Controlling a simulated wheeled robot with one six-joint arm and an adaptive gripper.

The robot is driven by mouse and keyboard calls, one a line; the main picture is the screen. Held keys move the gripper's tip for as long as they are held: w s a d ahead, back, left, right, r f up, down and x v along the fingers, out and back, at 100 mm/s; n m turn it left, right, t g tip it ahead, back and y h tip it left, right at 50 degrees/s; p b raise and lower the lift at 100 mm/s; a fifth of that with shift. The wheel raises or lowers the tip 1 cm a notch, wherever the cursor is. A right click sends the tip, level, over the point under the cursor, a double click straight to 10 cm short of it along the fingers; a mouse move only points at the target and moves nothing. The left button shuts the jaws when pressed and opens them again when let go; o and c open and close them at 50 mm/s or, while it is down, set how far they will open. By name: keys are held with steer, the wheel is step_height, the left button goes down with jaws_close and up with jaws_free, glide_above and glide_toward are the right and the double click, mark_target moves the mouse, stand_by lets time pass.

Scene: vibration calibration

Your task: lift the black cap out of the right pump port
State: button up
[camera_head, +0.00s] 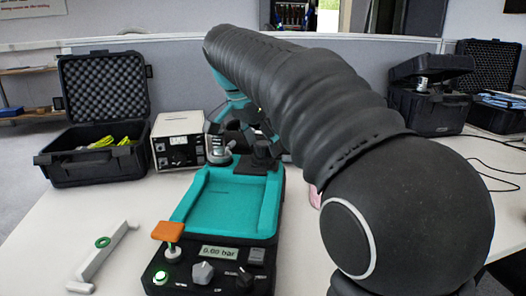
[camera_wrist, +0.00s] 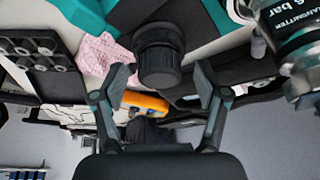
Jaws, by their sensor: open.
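The pump has a teal tray (camera_head: 228,205) and a black front panel with a display reading 0.00 bar. At its far right end stands the black cap (camera_head: 262,153), partly shaded by my arm. In the wrist view the ribbed black cap (camera_wrist: 160,55) is at top centre. My gripper (camera_wrist: 162,76) is open, one finger on each side of the cap, with gaps visible on both sides. In the head view my gripper (camera_head: 248,124) is above the far end of the pump, partly hidden. Whether the fingers are level with the cap is unclear.
A silver transmitter (camera_head: 219,150) stands close left of the cap; it also shows in the wrist view (camera_wrist: 298,50). A white instrument box (camera_head: 179,140) and an open black case (camera_head: 95,165) are left. A pink cloth (camera_wrist: 103,52) lies near the cap. A grey bracket (camera_head: 105,255) lies front left.

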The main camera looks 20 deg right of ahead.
mark_target(266, 144)
steer(key=c, duration=1.3)
steer(key=shift+r, duration=0.55)
steer(key=r, duration=0.2)
steer(key=d+r+p, duration=0.1)
steer(key=shift+s+r, duration=0.2)
steer(key=shift+r, duration=0.15)
steer(key=shift+s+d+r+p, duration=0.25)
steer(key=shift+s+d+r, duration=0.6)
steer(key=shift+d+r, duration=0.8)
steer(key=shift+s+d+r+p, duration=0.3)
steer(key=shift+s+d+r, duration=0.5)
steer(key=shift+d+r, duration=0.85)
steer(key=shift+s+d+r+p, duration=0.25)
steer(key=shift+s+d+r, duration=0.6)
steer(key=shift+d+r, duration=0.8)
steer(key=shift+a+r, duration=0.2)
steer(key=shift+a, duration=0.05)
